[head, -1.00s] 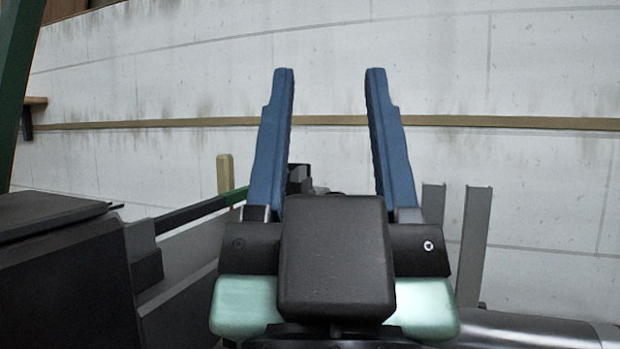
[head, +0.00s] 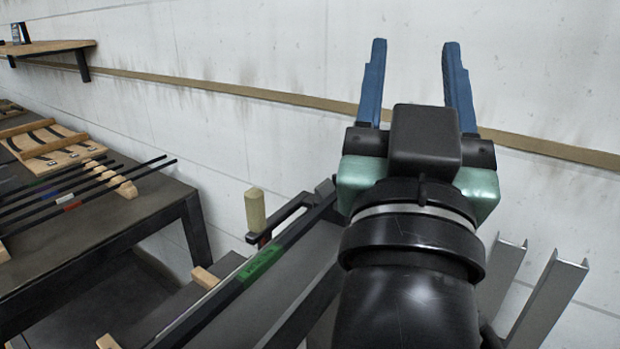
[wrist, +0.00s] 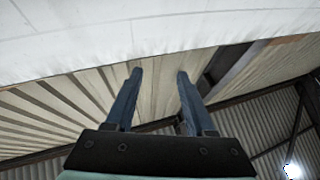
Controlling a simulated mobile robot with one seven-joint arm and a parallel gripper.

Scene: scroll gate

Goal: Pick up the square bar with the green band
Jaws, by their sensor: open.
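In the head view, several thin dark bars (head: 128,187) lie side by side on wooden rests on a table at the left. Small coloured bands show on them, one red and one that looks green (head: 46,194); their cross-sections are too small to tell. A thicker dark bar with a wide green band (head: 262,263) slopes across the lower middle, close to my arm. I cannot tell which is the square bar. My gripper (head: 417,50) is open and empty, raised against the wall, right of and above these bars. The wrist view shows both fingers (wrist: 158,76) apart with nothing between.
Grey metal channels (head: 545,300) rise at the lower right. A wooden shelf (head: 55,47) is on the wall.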

